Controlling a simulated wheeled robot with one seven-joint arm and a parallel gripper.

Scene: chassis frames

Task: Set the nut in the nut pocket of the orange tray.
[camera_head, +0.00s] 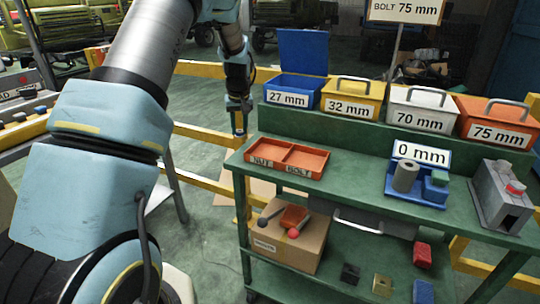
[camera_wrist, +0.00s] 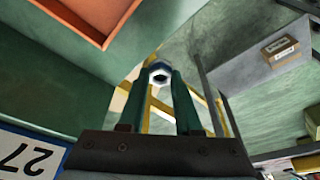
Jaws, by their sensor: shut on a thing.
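My gripper (camera_head: 238,110) is in the air to the left of the green workbench, beside the 27 mm bin, with its fingers pointing down. In the wrist view my gripper (camera_wrist: 160,78) is shut on a small hex nut (camera_wrist: 160,71), gripped between its fingertips. The nut cannot be made out in the head view. The orange tray (camera_head: 288,171) lies on the bench top at its left end. It has two empty compartments, the left labelled NUT and the right BOLT. Part of the orange tray (camera_wrist: 72,18) shows at the upper left of the wrist view, apart from the nut.
A blue 27 mm bin (camera_head: 288,97) with its lid raised stands on the rear shelf, beside closed 32, 70 and 75 mm bins. A blue 0 mm gauge (camera_head: 420,153) and grey vise (camera_head: 500,200) are at the right. The bench middle is clear.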

